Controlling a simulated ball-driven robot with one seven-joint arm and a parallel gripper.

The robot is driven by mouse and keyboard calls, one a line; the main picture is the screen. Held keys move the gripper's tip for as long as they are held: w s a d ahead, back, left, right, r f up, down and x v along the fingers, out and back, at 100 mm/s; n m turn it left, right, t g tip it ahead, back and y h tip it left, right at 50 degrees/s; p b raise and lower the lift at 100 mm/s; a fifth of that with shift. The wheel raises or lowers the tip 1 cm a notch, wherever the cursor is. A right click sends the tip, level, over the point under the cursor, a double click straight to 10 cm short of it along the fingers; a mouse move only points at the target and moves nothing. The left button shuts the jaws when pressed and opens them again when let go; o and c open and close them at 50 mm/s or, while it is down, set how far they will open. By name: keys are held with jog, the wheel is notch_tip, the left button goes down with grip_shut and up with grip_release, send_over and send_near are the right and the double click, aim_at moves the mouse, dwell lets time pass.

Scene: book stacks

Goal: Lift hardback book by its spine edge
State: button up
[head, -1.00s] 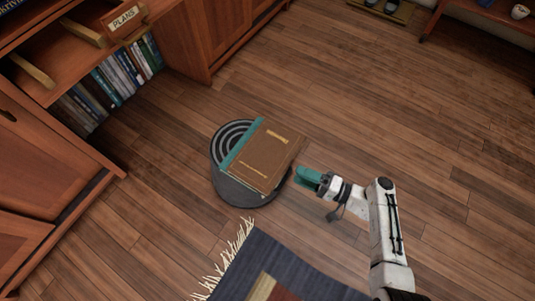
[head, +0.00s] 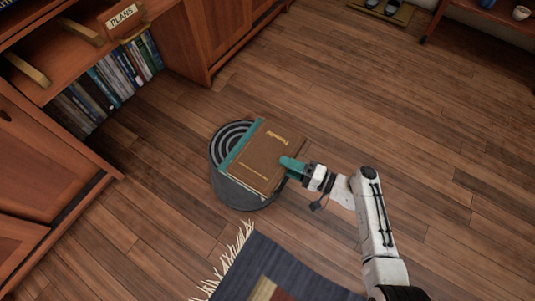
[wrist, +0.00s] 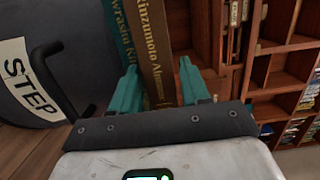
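A brown hardback book (head: 262,155) with gold lettering lies on top of a teal book (head: 240,146), on a round dark grey step stool (head: 230,193). In the wrist view the brown book's lettered spine (wrist: 152,50) runs between my two teal fingers, with the teal book (wrist: 122,35) beside it to the left. My gripper (head: 291,167) is at the right edge of the brown book. In the wrist view my gripper (wrist: 158,88) is open, its fingers on either side of the brown spine. A gap shows by the right finger; contact at the left finger is unclear.
Wooden shelving with a row of books (head: 110,80) stands at the upper left. A dark blue fringed rug (head: 270,262) lies in front of the stool. The wooden floor (head: 400,120) to the right is clear. The wrist view shows the stool's STEP label (wrist: 25,80).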

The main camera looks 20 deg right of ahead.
grip_shut()
dwell(0.4)
jog(key=shift+r, duration=0.1)
